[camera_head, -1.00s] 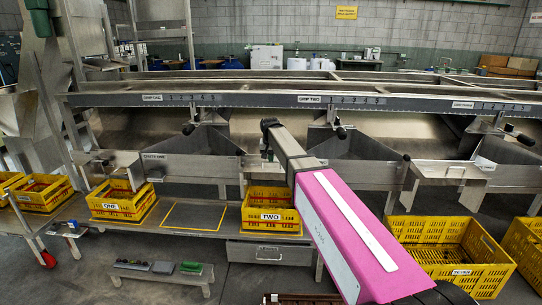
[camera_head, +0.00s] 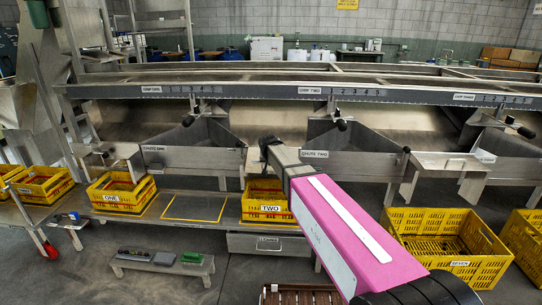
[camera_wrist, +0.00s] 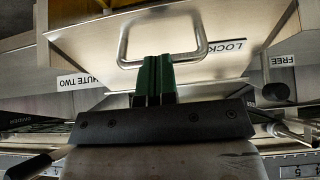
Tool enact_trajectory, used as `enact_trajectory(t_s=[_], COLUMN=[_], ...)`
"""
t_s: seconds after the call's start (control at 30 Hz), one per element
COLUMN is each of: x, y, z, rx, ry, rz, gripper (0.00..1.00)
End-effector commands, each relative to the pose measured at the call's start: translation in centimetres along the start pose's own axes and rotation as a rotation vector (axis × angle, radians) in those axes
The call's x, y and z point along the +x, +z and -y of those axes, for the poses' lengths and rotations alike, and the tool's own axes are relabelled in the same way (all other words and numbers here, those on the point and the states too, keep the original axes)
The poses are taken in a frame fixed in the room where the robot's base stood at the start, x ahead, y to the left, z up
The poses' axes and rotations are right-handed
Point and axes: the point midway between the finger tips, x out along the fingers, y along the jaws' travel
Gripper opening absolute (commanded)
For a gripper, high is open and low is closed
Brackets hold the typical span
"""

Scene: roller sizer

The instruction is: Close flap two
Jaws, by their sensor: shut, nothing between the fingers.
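Flap two (camera_wrist: 240,72) is a bare metal plate with a U-shaped handle (camera_wrist: 205,42) in the wrist view. My gripper (camera_wrist: 157,72) has green fingers, pressed together and empty. Their tips overlap the bar of the handle in the picture; I cannot tell if they touch it.
A dark round knob (camera_wrist: 275,92) sits to the right of the flap. Yellow crate TWO (camera_head: 268,212) stands below my wrist, and crate ONE (camera_head: 122,198) stands to the left. A long metal rail (camera_head: 230,92) runs above the chutes.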

Motion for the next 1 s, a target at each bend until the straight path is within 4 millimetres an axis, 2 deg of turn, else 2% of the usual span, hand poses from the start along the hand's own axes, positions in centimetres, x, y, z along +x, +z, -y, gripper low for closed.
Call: enact_trajectory(t_s=[0.03,0.13,0.4,0.67,1.0], x=[0.6,1.8,3.9,5.3,7.4], y=[0.8,1.4,2.1,2.5,2.7], z=[-0.1,0.0,0.1,0.1,0.2], rx=[-0.002,-0.001,0.002,0.003,0.005], ry=[0.0,0.0,-0.001,-0.001,0.001], rz=[-0.042,-0.13,-0.286,-0.379,-0.377], gripper=[0.0,0.0,0.0,0.0,0.0])
